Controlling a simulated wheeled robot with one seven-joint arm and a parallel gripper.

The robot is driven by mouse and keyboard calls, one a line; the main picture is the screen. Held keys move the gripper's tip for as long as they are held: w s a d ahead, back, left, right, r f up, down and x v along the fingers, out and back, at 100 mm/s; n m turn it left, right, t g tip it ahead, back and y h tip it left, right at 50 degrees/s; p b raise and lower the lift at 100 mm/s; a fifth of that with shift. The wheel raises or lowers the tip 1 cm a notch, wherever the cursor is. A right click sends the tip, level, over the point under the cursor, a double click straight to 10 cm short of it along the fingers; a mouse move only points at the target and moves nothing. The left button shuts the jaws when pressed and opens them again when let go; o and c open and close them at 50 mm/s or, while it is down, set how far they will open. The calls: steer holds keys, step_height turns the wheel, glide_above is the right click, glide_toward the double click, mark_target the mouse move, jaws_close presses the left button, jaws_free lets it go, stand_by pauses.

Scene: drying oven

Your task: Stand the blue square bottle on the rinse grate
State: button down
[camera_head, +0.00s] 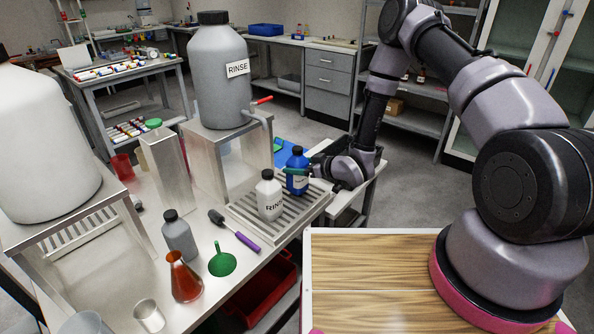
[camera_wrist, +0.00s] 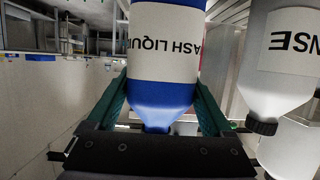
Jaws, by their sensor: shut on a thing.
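The blue bottle (camera_head: 297,172) has a dark cap and a white label, whose visible letters include "ASH LIQUI". It is upright over the back right part of the rinse grate (camera_head: 240,213). My gripper (camera_head: 308,172) reaches it from the right and is shut on its sides. In the wrist view, the green fingers of my gripper (camera_wrist: 163,95) flank the blue bottle (camera_wrist: 165,90), which appears upside down in the picture. I cannot tell whether its base touches the grate.
A white RINSE bottle (camera_head: 269,198) stands on the grate close to the blue bottle, and also shows in the wrist view (camera_wrist: 283,75). A large grey RINSE tank (camera_head: 217,80) with a red-handled tap stands behind. A grey bottle (camera_head: 179,237), amber flask (camera_head: 184,280) and green funnel (camera_head: 222,264) are left.

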steer(key=shift+f, duration=0.7)
steer(key=shift+f, duration=0.1)
jaws_free()
steer(key=shift+f, duration=0.1)
steer(key=v, duration=1.2)
